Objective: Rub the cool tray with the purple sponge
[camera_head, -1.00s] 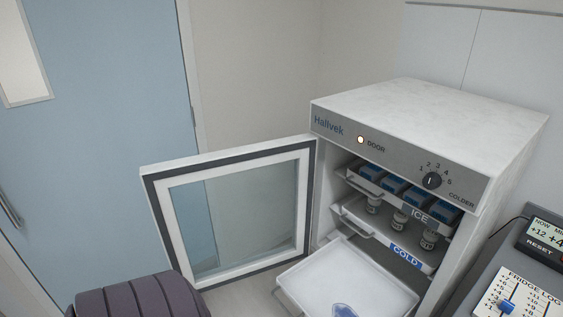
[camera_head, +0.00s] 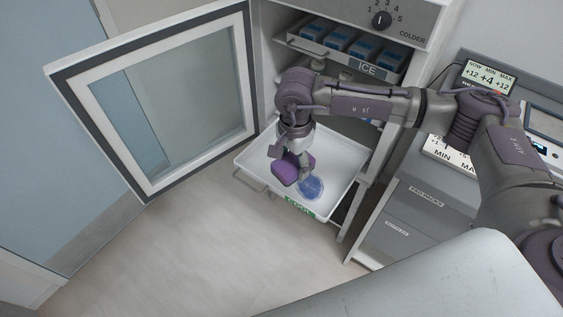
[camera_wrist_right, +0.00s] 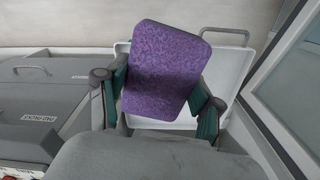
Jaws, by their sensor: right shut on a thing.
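A blue patch (camera_head: 312,188) lies on the tray floor, towards the front right. My right gripper (camera_head: 294,162) is shut on the purple sponge (camera_head: 283,173) and holds it over the tray, just left of the blue patch. Whether the sponge touches the tray floor I cannot tell. In the right wrist view the sponge (camera_wrist_right: 165,70) sits between both fingers, with the white tray behind it. My left gripper is not in view.
The fridge's glass door (camera_head: 178,105) stands open to the left. The ice tray (camera_head: 345,62) is above, with blue packs. A grey cabinet (camera_head: 415,215) with a display (camera_head: 488,78) stands to the right. The floor in front of the tray is clear.

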